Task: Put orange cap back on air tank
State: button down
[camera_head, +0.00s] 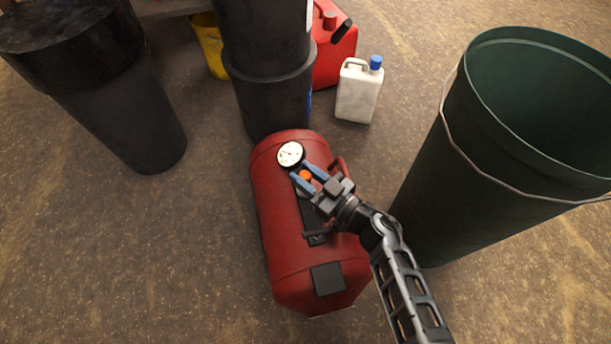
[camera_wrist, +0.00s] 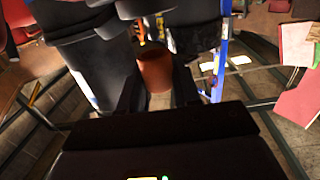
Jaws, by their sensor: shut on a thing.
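The red air tank (camera_head: 278,225) lies on the floor in the middle of the head view, with a round white gauge (camera_head: 290,154) near its far end. My gripper (camera_head: 301,171) is over the tank's upper side, just below the gauge in the picture. It is shut on the orange cap (camera_head: 306,175), which shows between the blue fingers. In the wrist view the cap (camera_wrist: 155,68) sits between the two dark fingers. Whether the cap touches the tank, and the spot beneath it, cannot be made out.
A tall dark green bin (camera_head: 440,190) stands right of the tank, close to my arm. Black bins (camera_head: 130,120) (camera_head: 268,95) stand behind and to the left. A white jug (camera_head: 357,95) with a blue cap and a red can (camera_head: 333,60) are behind. The floor at left front is clear.

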aim_at(302, 196)
jog(key=shift+s+a+f, duration=0.15)
jog(key=shift+s+f, duration=0.1)
jog(key=shift+f, duration=0.45)
jog(key=shift+s+a+f, duration=0.15)
jog(key=shift+s+f, duration=0.05)
jog(key=shift+f, duration=0.45)
jog(key=shift+s+a+f+p, duration=0.15)
jog(key=shift+s+p, duration=0.2)
jog(key=shift+s, duration=0.15)
jog(key=shift+r+p, duration=0.3)
jog(key=shift+p, duration=0.05)
jog(key=shift+r+g+p, duration=0.3)
jog(key=shift+r+p, duration=0.3)
jog(key=shift+p, duration=0.1)
jog(key=shift+w+d, duration=0.35)
jog(key=shift+d, duration=0.05)
dwell(0.9)
jog(key=shift+f+b, duration=0.45)
jog(key=shift+f, duration=0.1)
jog(key=shift+a+r+p, duration=0.15)
jog(key=shift+r+p, duration=0.7)
jog(key=shift+p, duration=0.15)
jog(key=shift+w+r, duration=0.3)
jog(key=shift+w, duration=0.05)
dwell(0.7)
